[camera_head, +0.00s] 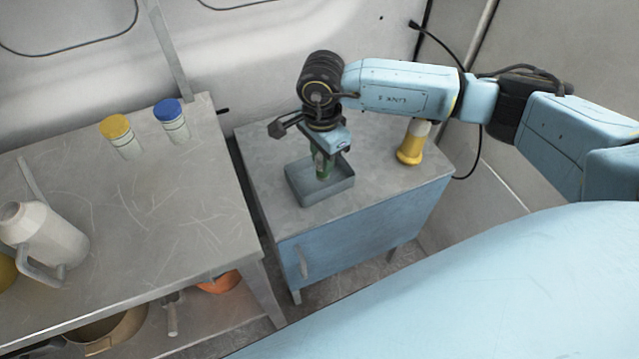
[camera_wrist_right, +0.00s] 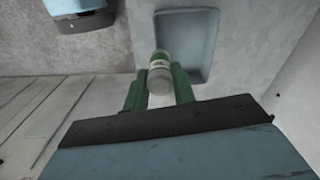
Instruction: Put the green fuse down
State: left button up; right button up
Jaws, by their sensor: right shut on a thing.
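The green fuse (camera_head: 322,166) is in my right gripper (camera_head: 323,152), in or just above the grey open tray (camera_head: 322,195) on the small blue cabinet. In the right wrist view the fuse (camera_wrist_right: 159,75) shows a pale end and a green part between the two green fingers of my right gripper (camera_wrist_right: 160,88). That gripper is shut on it. The tray (camera_wrist_right: 205,45) lies beyond the fuse in that view. I cannot tell whether the fuse touches the tray floor. My left gripper is not in view.
A yellow bottle-like object with a white top (camera_head: 411,142) stands on the cabinet (camera_head: 270,170), right of the tray. On the left table (camera_head: 150,200) stand a yellow-capped jar (camera_head: 122,138), a blue-capped jar (camera_head: 172,122) and a white jug (camera_head: 45,240). The cabinet's front left is clear.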

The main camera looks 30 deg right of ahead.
jog(key=w+d+r+m+b, duration=0.1)
jog(key=w+m+b, duration=0.1)
jog(key=m, duration=0.7)
jog(key=w+d+r+m+b, duration=0.1)
jog(key=w+m, duration=0.2)
jog(key=m, duration=0.6)
notch_tip(320, 180, down, 10)
jog(key=shift+s+f+b, duration=0.15)
jog(key=shift+b, duration=0.45)
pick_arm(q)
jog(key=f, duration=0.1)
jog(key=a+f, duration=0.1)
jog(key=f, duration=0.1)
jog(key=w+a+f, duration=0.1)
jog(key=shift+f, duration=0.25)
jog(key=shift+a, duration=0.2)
pick_arm(e)
jog(key=shift+f, duration=0.15)
jog(key=o, duration=0.5)
jog(key=shift+f, duration=0.1)
jog(key=o, duration=0.5)
